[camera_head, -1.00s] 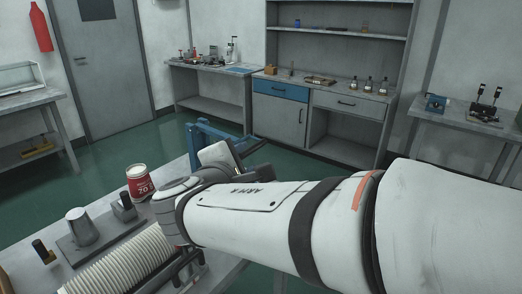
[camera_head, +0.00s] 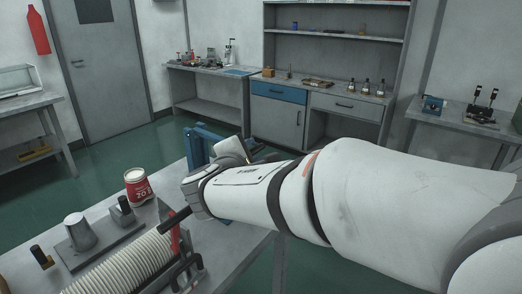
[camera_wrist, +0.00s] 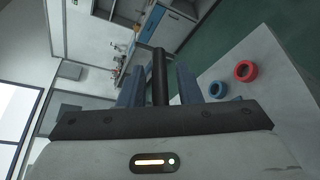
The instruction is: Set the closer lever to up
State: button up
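A lever with a red arm (camera_head: 174,237) and a black grip (camera_head: 175,219) stands beside the ribbed white stack on the table in the head view; it appears to be the closer lever. Its grip slants up toward my wrist. In the wrist view, my gripper (camera_wrist: 160,88) has two bluish fingers apart, with a black rod (camera_wrist: 160,70) between them and narrow gaps on both sides. I cannot tell whether this rod is the same lever's grip.
A red ring (camera_wrist: 246,71) and a blue ring (camera_wrist: 218,89) lie on a grey surface.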

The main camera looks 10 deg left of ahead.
grip_shut()
dwell(0.4)
